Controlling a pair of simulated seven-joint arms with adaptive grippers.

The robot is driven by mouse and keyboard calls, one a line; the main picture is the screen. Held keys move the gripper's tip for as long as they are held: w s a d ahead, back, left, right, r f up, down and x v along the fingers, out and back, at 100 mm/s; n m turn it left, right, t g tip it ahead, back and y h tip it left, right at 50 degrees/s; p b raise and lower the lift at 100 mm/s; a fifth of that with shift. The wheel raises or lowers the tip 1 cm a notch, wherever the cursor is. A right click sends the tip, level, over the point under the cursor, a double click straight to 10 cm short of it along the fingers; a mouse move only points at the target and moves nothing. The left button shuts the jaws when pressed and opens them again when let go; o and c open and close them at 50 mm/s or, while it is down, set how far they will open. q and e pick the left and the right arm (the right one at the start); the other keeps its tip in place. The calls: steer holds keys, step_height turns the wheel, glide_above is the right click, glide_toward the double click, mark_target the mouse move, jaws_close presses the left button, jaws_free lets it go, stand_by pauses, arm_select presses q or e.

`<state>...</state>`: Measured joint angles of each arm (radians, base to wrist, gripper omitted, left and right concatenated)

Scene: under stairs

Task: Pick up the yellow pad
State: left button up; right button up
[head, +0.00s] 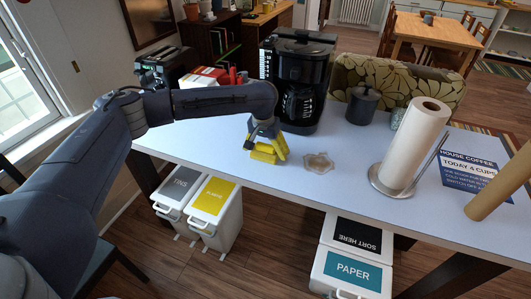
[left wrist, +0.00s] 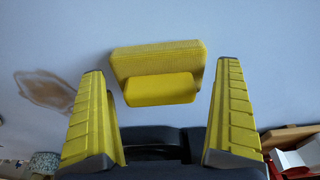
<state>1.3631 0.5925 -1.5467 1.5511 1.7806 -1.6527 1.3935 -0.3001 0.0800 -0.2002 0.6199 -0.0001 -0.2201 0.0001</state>
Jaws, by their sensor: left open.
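The yellow pad (head: 263,153) lies on the light table, just by the fingertips of my left gripper (head: 268,143) in the head view. In the left wrist view the pad (left wrist: 160,65) sits beyond and between the two yellow fingers of my left gripper (left wrist: 163,85). It looks like a ribbed yellow block with a smoother yellow block against its near side. The fingers are wide apart and nothing is between them. My right gripper does not show in either view.
A black coffee maker (head: 297,75) stands behind the gripper. A brownish stain (head: 319,162) lies right of the pad. Labelled bins (head: 215,203) stand below the table.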

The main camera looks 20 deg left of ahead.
arm_select(q)
steer(key=shift+f, duration=0.55)
steer(key=c, duration=0.9)
steer(key=shift+w+r, duration=0.1)
steer(key=shift+r, duration=0.05)
steer(key=shift+c, duration=0.2)
step_height(320, 180, up, 20)
